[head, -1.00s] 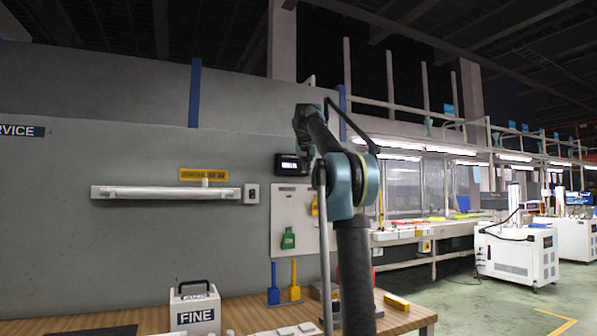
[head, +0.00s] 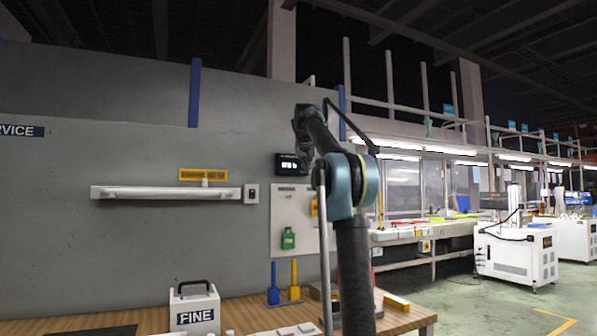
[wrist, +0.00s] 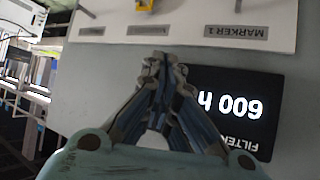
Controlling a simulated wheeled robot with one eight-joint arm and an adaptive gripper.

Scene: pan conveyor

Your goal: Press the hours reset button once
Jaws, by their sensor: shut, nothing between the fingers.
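A black display box (head: 291,164) with lit digits hangs on the grey wall, just behind my arm in the head view. In the wrist view the same display (wrist: 232,107) appears upside down, seems to read 600 h, and has a partly hidden FILTER label. My gripper (wrist: 160,62) is shut and empty. Its fingertips lie in front of the wall, just left of the display in the wrist view. The gap to the wall cannot be told. I cannot make out the reset button; my fingers and gripper body cover part of the box. My gripper also shows in the head view (head: 302,143).
A pale tool board (head: 290,215) with hanging tools is below the display. It shows with a MARKER 1 label in the wrist view (wrist: 185,40). A small wall switch (head: 251,194) and a long white bar (head: 165,193) are to the left. A wooden bench (head: 250,312) stands below.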

